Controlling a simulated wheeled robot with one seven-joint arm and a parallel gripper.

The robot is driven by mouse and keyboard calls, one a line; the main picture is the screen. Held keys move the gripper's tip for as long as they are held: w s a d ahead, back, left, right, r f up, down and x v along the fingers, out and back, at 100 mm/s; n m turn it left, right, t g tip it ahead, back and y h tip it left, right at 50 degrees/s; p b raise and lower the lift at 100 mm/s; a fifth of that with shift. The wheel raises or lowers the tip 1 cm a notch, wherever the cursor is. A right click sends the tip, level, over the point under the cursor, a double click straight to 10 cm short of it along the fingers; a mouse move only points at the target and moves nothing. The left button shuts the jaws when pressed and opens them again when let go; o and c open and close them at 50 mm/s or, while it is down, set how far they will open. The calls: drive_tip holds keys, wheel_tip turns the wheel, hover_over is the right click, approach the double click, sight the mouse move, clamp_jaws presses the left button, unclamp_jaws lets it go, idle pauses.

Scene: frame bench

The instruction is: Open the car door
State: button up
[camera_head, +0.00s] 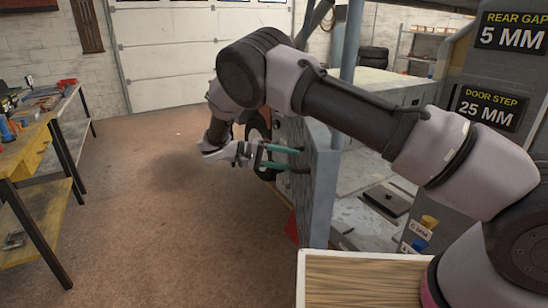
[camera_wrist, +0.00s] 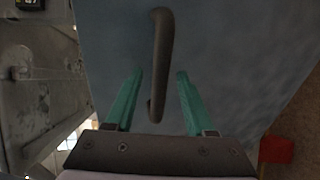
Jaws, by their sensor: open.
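The car door (camera_head: 318,185) is a blue-grey panel standing upright in the middle of the head view, seen nearly edge-on. In the wrist view its face (camera_wrist: 235,60) fills most of the picture. A dark bar handle (camera_wrist: 160,60) runs up and down on that face. My gripper (camera_head: 298,160) is at the left side of the door, its green fingers pointing at it. In the wrist view the open fingers (camera_wrist: 157,73) lie on either side of the handle's lower part, with gaps on both sides. I cannot tell how deep the fingers reach around it.
A grey metal frame (camera_wrist: 35,90) stands left of the door in the wrist view. A workbench (camera_head: 40,150) with tools is at the far left. The brown floor (camera_head: 150,220) between bench and door is clear. A red object (camera_head: 292,228) is low beside the door.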

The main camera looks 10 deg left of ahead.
drive_tip(key=v, duration=0.9)
drive_tip(key=shift+a, duration=0.2)
drive_tip(key=shift+a, duration=0.1)
